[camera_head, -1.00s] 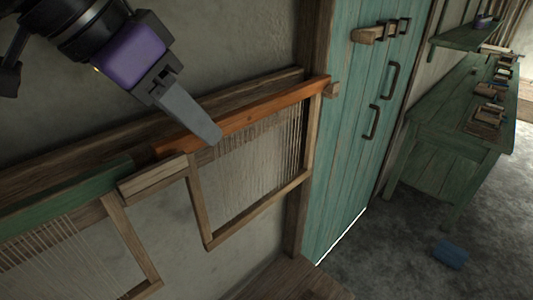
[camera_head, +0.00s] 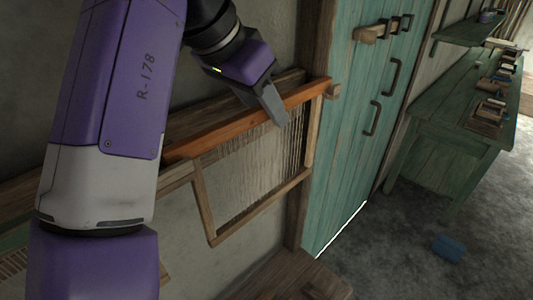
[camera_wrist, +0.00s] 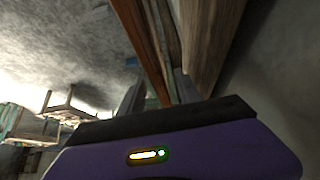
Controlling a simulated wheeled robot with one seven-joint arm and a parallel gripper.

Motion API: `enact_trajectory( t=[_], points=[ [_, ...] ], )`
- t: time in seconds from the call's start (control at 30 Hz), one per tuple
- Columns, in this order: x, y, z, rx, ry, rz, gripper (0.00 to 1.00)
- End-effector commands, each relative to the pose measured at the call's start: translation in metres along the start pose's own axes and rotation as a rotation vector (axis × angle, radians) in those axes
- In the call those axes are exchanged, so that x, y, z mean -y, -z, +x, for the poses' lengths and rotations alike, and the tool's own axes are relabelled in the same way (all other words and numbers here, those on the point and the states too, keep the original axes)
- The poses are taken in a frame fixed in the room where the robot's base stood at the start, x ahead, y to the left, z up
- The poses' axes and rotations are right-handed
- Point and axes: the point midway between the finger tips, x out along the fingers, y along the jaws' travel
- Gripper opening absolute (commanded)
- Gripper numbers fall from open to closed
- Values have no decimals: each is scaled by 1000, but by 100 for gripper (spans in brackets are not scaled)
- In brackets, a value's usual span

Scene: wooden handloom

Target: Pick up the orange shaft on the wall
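The orange shaft (camera_head: 215,134) lies along the top of the stringed frame on the wall, slanting up to the right toward the green door. My gripper (camera_head: 279,115) is at the right half of the shaft, pointing down, with a grey finger overlapping it in the head view. In the wrist view the orange shaft (camera_wrist: 141,38) runs down between my two grey fingers (camera_wrist: 158,94), which stand apart. The gripper looks open. Whether a finger touches the shaft cannot be told.
The stringed frame (camera_head: 208,210) hangs below the shaft. The green door (camera_head: 345,150) is just right. A green workbench (camera_head: 430,145) with small items stands farther right. A blue object (camera_head: 448,249) lies on the floor.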

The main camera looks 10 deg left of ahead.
Motion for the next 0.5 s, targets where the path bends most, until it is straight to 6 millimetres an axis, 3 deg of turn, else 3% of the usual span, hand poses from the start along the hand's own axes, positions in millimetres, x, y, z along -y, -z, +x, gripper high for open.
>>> enact_trajectory(
  t=[0.3,0.5],
  points=[
    [0,0,7,-1,1,2,40],
    [0,0,7,-1,0,2,3]
  ],
)
